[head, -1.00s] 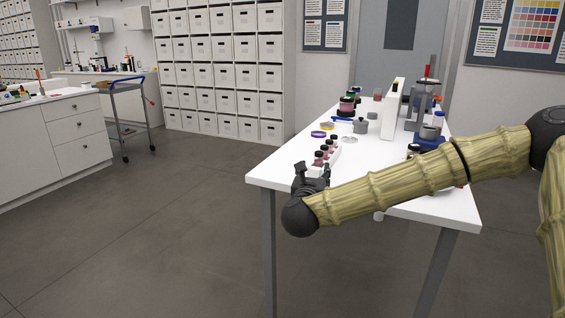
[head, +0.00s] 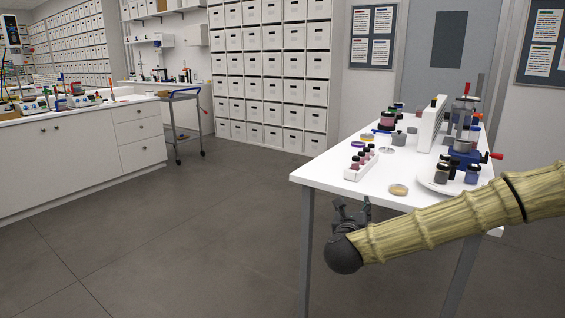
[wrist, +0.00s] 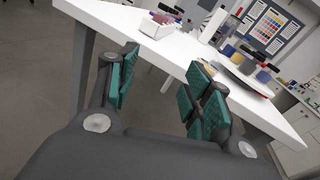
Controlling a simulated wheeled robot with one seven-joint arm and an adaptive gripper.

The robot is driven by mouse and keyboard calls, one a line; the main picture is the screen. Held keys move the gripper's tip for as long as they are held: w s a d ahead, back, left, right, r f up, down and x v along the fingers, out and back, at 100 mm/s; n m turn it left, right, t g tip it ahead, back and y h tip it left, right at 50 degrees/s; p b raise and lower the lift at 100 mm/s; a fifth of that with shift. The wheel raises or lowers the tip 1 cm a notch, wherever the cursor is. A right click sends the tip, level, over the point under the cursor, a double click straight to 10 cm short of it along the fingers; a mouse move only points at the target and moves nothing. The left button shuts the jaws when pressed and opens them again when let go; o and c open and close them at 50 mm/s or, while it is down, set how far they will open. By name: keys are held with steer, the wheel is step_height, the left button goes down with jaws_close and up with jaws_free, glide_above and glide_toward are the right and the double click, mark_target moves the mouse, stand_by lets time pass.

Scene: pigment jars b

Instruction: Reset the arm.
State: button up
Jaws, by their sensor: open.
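My gripper (head: 352,214) is at the near left side of the white table (head: 322,170) in the head view, close to its edge. My arm reaches in from the right, in front of the table. In the wrist view my gripper (wrist: 158,88) is open, its two green-padded fingers wide apart with nothing between them. The table's edge (wrist: 165,55) lies beyond the fingertips there.
On the table stand a white rack of small dark-capped jars (head: 360,164), a shallow tan dish (head: 398,189), a round white tray (head: 432,186) with jars, and a white upright panel (head: 431,124). A counter (head: 75,165) stands left.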

steer(key=s+a+f+n+g+y, duration=0.1)
steer(key=s+a+f+n+y, duration=0.15)
steer(key=f+n, duration=0.4)
steer(key=s+a+f+n+g+y, duration=0.1)
steer(key=s+a+f+n, duration=0.25)
steer(key=f, duration=0.55)
steer(key=s+a+f+n+g+y, duration=0.15)
steer(key=s+f+n, duration=0.25)
steer(key=f, duration=0.4)
steer(key=s+f+n+g+y, duration=0.2)
steer(key=s+f+n+g, duration=0.3)
steer(key=s+f+n, duration=0.95)
steer(key=s+d+f+n+g, duration=0.3)
steer(key=s+f, duration=0.1)
steer(key=s, duration=0.5)
steer(key=s+d+f+n+g+h, duration=0.1)
steer(key=s+d+f+n+g, duration=0.2)
steer(key=s, duration=0.7)
steer(key=s+d+f+n+g, duration=0.2)
steer(key=s+d+f+n, duration=0.15)
steer(key=s, duration=0.55)
step_height(320, 180, up, 13)
steer(key=p, duration=1.4)
steer(key=shift+d+m, duration=0.2)
steer(key=shift+m, duration=0.1)
steer(key=shift+w+f, duration=0.1)
